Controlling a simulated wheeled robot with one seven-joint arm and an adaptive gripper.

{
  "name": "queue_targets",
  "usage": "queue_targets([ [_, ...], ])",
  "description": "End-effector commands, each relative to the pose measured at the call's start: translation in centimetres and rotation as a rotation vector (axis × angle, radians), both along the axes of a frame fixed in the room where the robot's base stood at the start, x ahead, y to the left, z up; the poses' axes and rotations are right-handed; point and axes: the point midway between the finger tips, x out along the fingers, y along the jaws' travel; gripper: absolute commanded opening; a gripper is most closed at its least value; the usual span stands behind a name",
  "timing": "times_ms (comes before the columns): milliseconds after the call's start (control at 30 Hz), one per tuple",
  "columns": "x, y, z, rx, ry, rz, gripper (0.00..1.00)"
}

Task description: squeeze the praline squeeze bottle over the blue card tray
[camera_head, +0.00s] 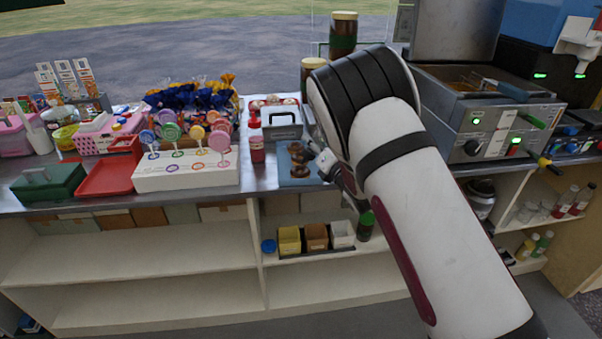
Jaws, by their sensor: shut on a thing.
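The blue card tray (287,182) lies on the counter near its front edge, just left of my gripper, with brown ring-shaped sweets on it. My gripper (314,151) reaches in from the right, low over the tray's right side. It is shut on a small brown shape at its fingertips, which I take to be the praline squeeze bottle (297,149). My arm and the gripper hide part of it. I cannot clearly tell its outline from the brown sweets behind and below, nor how far it is tilted.
A red sauce bottle (256,142) and a white lollipop stand (188,177) are left of the tray. A grey metal box (282,124) stands behind it. The fryer (490,115) is at right. Small boxes (316,238) sit on the shelf below.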

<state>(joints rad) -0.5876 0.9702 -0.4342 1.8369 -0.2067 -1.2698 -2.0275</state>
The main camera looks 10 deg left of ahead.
Motion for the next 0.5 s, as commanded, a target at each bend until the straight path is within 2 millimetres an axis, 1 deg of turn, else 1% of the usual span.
queue_targets([
  [267,0.1,-0.1,0.0,0.004,0.000,-0.002,0.30],
  [500,1.3,-1.0,-1.0,0.056,0.028,-0.024,0.30],
])
